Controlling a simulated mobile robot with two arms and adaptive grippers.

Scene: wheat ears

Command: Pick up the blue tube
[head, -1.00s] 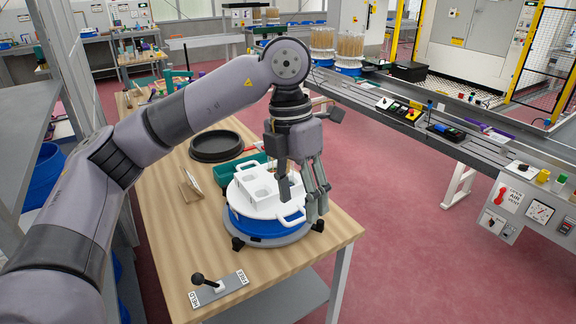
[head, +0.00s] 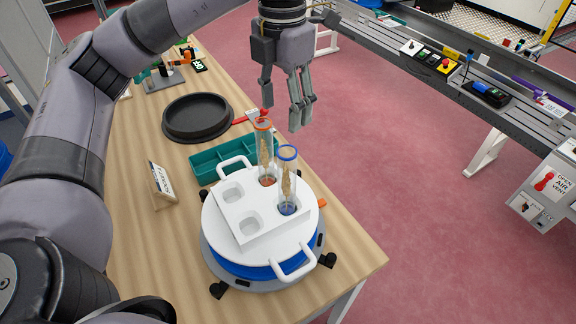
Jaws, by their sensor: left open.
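The blue tube (head: 287,180) is a clear tube with a blue rim, a blue base and a wheat ear inside. It stands upright in a front-right hole of the white rack (head: 240,222) on a round white-and-blue stand. A similar tube with an orange rim (head: 265,152) stands in the hole just behind it. My left gripper (head: 284,115) hangs fingers down above and behind the tubes, open and empty. It is apart from the blue tube. My right gripper is not in view.
A green tray (head: 205,163), a black round dish (head: 197,117) and a small sign stand (head: 160,186) are on the wooden table. The rack's two left holes are empty. A conveyor (head: 440,70) runs at the right beyond clear floor.

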